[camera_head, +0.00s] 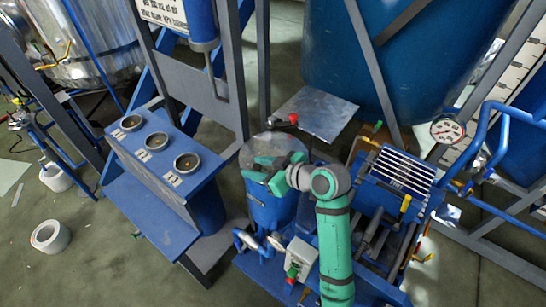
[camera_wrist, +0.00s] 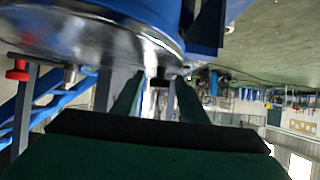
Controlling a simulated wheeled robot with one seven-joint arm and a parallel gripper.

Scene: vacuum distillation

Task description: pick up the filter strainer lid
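The filter strainer lid (camera_head: 268,147) is a round grey metal disc on top of a blue cylindrical body (camera_head: 271,208) in the middle of the head view. My green gripper (camera_head: 260,169) is over the near side of the lid and hides part of it. In the wrist view the lid's shiny metal rim (camera_wrist: 100,40) fills the upper left. The two fingers (camera_wrist: 158,98) stand apart there, with a small dark piece (camera_wrist: 161,76) seen between them. I cannot tell whether a finger touches the lid.
A red-ended handle (camera_head: 292,120) and a flat metal plate (camera_head: 318,112) are just behind the lid. A blue stand with three round ports (camera_head: 155,141) is at left. A large blue tank (camera_head: 390,60) and a gauge (camera_head: 447,129) are behind and right. Blue pipework crowds the front.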

